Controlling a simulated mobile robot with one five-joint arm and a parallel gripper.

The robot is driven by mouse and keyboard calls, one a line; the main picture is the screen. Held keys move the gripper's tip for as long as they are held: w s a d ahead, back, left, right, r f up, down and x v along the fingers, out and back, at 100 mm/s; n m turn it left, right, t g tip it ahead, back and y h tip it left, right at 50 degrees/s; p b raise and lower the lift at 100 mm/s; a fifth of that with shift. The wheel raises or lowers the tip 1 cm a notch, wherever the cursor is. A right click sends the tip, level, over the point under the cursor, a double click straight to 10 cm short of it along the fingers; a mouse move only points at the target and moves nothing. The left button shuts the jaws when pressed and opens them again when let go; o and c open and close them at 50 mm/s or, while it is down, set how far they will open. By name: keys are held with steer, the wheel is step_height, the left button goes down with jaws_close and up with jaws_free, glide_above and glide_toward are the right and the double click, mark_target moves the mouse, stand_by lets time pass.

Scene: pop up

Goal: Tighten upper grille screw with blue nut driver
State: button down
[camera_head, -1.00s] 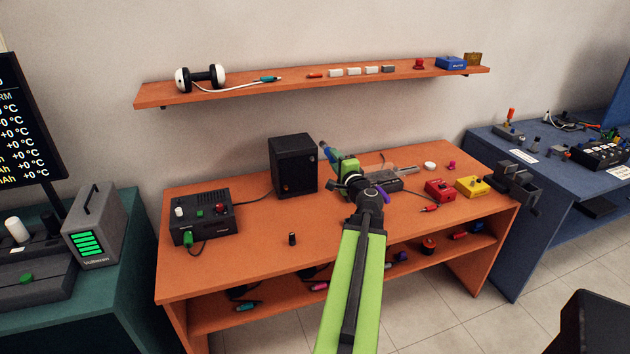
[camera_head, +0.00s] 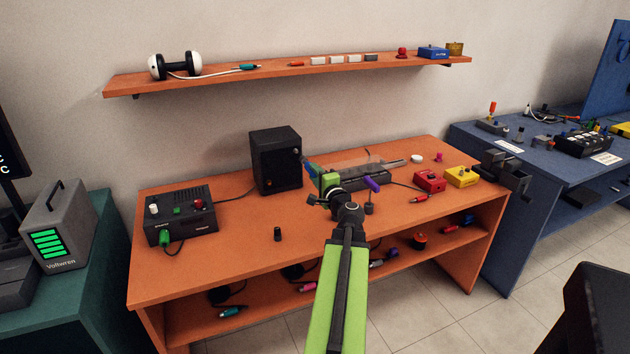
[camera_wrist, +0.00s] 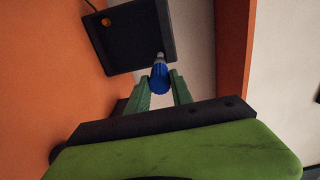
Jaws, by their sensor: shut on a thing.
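The black speaker-like box (camera_head: 277,160) stands at the back of the orange desk. Its dark front face also shows in the wrist view (camera_wrist: 135,40), with an orange screw or knob (camera_wrist: 105,22) near one corner. My gripper (camera_head: 314,172) is shut on the blue nut driver (camera_head: 307,163), to the right of the box. In the wrist view the green fingers of my gripper (camera_wrist: 160,88) flank the driver's blue handle (camera_wrist: 159,78). The driver's metal tip (camera_wrist: 160,56) overlaps another corner of the face. It hides any screw there, and I cannot tell whether it touches.
A black control box (camera_head: 181,215) sits left on the orange desk (camera_head: 240,260). A small black cylinder (camera_head: 278,233) stands in front. Red (camera_head: 430,181) and yellow (camera_head: 462,177) boxes are at right. A purple-topped tool (camera_head: 372,184) is near my arm. An orange shelf (camera_head: 220,77) hangs above.

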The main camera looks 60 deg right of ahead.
mark_target(307, 164)
steer(key=shift+x, duration=2.15)
steer(key=shift+w+d, duration=0.1)
steer(key=shift+w, duration=0.05)
steer(key=shift+x, duration=1)
steer(key=shift+w, duration=0.1)
steer(key=shift+m, duration=0.5)
steer(key=shift+v, duration=2.6)
